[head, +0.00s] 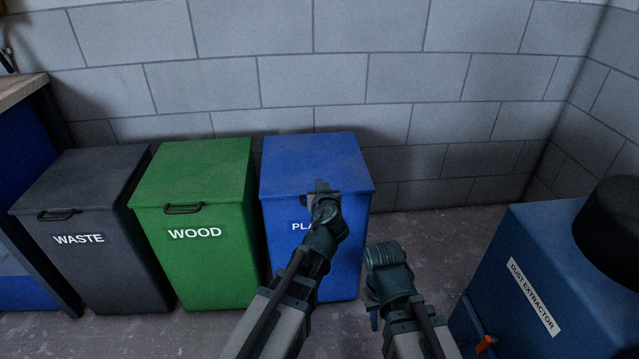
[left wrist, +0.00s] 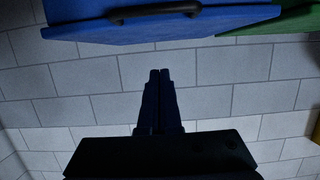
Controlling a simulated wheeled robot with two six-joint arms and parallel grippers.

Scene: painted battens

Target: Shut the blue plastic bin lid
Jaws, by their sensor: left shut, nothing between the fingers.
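The blue plastic bin (head: 345,255) stands third from the left in the head view, its label partly hidden by my left arm. Its blue lid (head: 310,160) lies flat on the bin, like the lids beside it. The lid shows at the top of the left wrist view (left wrist: 215,28), with a dark handle (left wrist: 155,12) on its front. My left gripper (head: 320,187) is shut and empty, in front of the lid's front edge in the head view. In the left wrist view its fingertips (left wrist: 159,72) appear apart from the lid. My right gripper (head: 374,318) hangs low right of the bin, its fingers unclear.
A green wood bin (head: 195,165) and a dark grey waste bin (head: 85,180) stand to the left, both with lids down. A blue dust extractor (head: 540,270) stands at the right. A grey block wall is behind. Bare floor (head: 430,235) lies between the blue bin and the extractor.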

